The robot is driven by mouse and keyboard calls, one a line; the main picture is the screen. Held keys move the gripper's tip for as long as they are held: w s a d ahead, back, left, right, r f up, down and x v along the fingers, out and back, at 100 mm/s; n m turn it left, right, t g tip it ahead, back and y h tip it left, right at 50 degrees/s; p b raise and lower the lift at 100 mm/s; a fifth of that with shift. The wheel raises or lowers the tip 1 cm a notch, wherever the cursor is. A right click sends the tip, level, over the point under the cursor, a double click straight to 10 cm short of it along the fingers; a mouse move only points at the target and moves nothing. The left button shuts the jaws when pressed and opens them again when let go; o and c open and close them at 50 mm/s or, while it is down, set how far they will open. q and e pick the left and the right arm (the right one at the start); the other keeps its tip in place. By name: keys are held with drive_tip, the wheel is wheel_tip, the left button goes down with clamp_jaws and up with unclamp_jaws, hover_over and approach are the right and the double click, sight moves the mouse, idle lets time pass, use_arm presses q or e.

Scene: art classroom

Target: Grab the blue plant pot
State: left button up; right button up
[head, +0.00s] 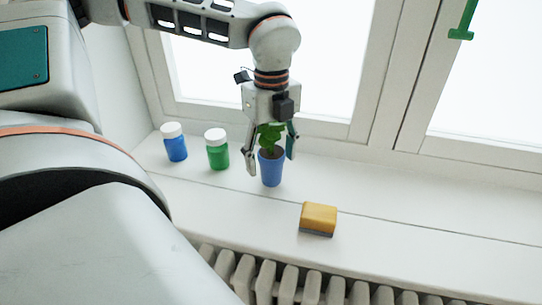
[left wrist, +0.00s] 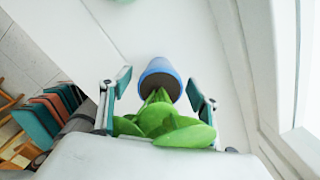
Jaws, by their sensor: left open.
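The blue plant pot (head: 271,170) holds a small green plant and stands upright on the white windowsill. My left gripper (head: 270,160) comes down from above with its fingers open, one on each side of the plant and the upper part of the pot. In the left wrist view the pot (left wrist: 159,76) shows beyond the green leaves, between the two spread fingers of my left gripper (left wrist: 160,88). I cannot see either finger clearly pressing on the pot. My right gripper does not show.
A green paint jar (head: 217,152) and a blue paint jar (head: 175,146) with white lids stand left of the pot. A yellow eraser (head: 319,218) lies in front of it to the right. The window is behind, and a radiator (head: 286,283) runs below the sill. The sill's right side is clear.

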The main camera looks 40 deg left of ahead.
use_arm(q)
drive_tip(key=shift+f, duration=0.4)
drive_tip(key=c, duration=1.4)
drive_tip(key=shift+c, duration=0.2)
drive_tip(key=shift+r, duration=0.15)
